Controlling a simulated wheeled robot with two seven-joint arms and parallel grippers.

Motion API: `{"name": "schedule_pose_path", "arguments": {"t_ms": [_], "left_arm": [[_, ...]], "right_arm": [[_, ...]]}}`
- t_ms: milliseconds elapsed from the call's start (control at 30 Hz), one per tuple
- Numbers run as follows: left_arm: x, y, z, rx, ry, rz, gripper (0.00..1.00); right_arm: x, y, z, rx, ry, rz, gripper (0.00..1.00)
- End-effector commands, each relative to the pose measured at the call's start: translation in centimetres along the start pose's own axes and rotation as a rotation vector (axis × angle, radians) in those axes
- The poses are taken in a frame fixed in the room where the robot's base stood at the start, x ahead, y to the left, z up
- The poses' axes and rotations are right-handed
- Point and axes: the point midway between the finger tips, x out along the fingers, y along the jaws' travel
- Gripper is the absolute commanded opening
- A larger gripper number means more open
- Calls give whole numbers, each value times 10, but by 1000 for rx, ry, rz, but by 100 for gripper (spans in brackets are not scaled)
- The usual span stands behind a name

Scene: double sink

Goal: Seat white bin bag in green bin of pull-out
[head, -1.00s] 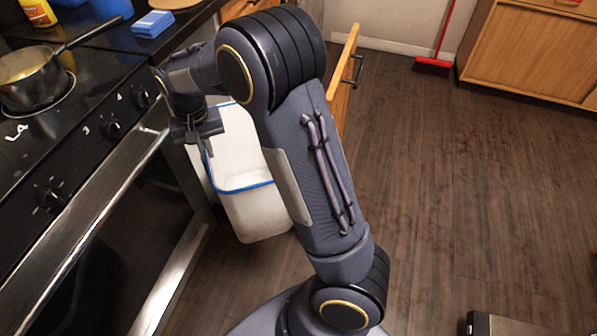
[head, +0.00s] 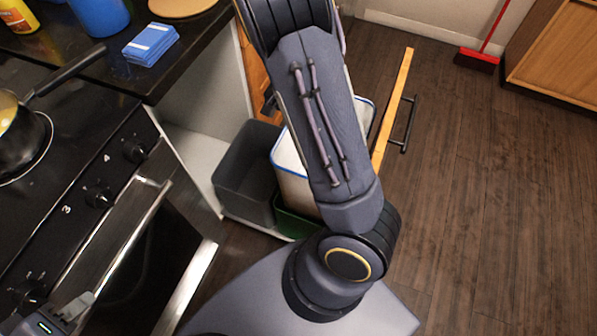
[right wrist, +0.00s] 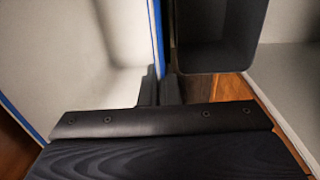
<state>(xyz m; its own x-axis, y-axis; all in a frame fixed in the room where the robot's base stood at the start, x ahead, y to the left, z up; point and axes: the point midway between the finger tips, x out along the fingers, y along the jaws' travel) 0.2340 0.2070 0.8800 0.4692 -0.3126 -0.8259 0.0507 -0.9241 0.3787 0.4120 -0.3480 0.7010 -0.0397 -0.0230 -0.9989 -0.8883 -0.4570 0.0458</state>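The white bin bag (head: 290,182), a stiff box-like liner with a blue rim, stands over the green bin (head: 296,224) in the pull-out. Its lower end meets the green bin, but how deep it sits is hidden behind my right arm. In the right wrist view my right gripper (right wrist: 159,88) has its two fingers close together on either side of the blue-edged wall of the white bag (right wrist: 60,65). In the head view that gripper is hidden. My left gripper (head: 72,310) is at the lower left by the stove front, partly cut off; its opening is unclear.
A dark grey bin (head: 247,165) stands left of the green bin, close to my right fingers. The pull-out's wooden front (head: 392,105) with its handle is on the right. The oven door (head: 130,240) is at the left. Open floor lies to the right.

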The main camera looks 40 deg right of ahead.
Motion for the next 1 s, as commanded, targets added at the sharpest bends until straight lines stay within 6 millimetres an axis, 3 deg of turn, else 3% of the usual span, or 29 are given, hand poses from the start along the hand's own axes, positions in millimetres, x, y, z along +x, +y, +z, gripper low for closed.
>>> {"name": "schedule_pose_path", "arguments": {"t_ms": [33,100,600,1000], "left_arm": [[7,-3,4,0,0,0,36],[12,-5,6,0,0,0,36],[40,-18,20,0,0,0,36],[48,-22,24,0,0,0,36]], "right_arm": [[20,1,0,1,-3,6,0],[39,0,0,2,-3,6,0],[168,-7,0,-2,-2,3,0],[207,-9,1,-1,-2,2,0]]}}
